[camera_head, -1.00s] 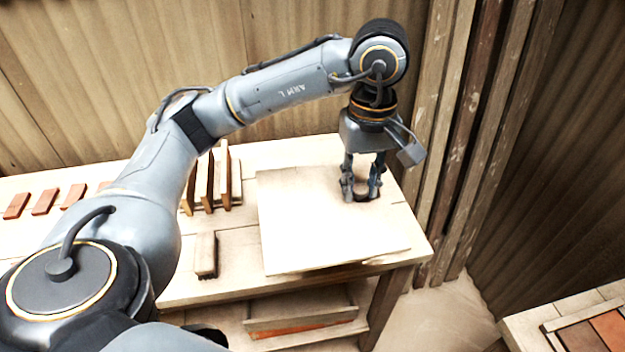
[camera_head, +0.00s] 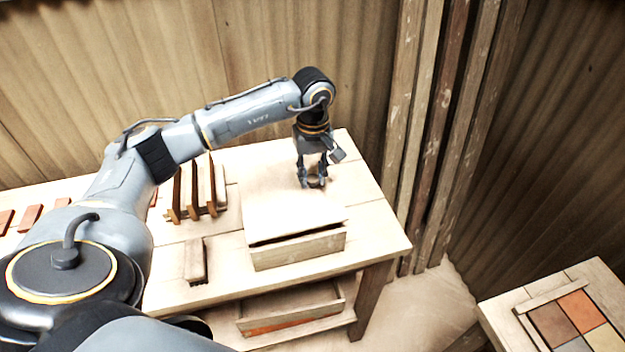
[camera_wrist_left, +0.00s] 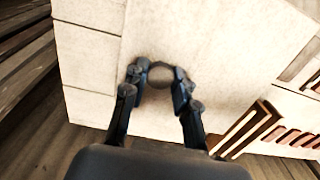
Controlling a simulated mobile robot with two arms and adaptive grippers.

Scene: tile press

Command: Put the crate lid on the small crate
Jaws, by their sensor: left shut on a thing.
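The crate lid (camera_head: 280,205) is a pale flat panel with a round dark knob (camera_wrist_left: 160,76). My left gripper (camera_head: 313,184) is shut on this knob; its fingers (camera_wrist_left: 159,84) sit on both sides of it in the left wrist view. The lid (camera_wrist_left: 220,45) fills the middle of that view. The small crate (camera_head: 298,250) is a pale wooden box on the table, under the lid, with its front wall showing. A dark gap shows between the lid's front edge and the crate's front rim. The crate's inside is hidden by the lid. My right gripper is out of view.
A rack of upright boards (camera_head: 195,192) stands left of the crate, and a small wooden block (camera_head: 195,262) lies in front of it. Reddish tiles (camera_head: 30,216) lie at the far left. An open drawer or box (camera_head: 290,307) is below the tabletop (camera_head: 378,240). Wooden posts stand behind.

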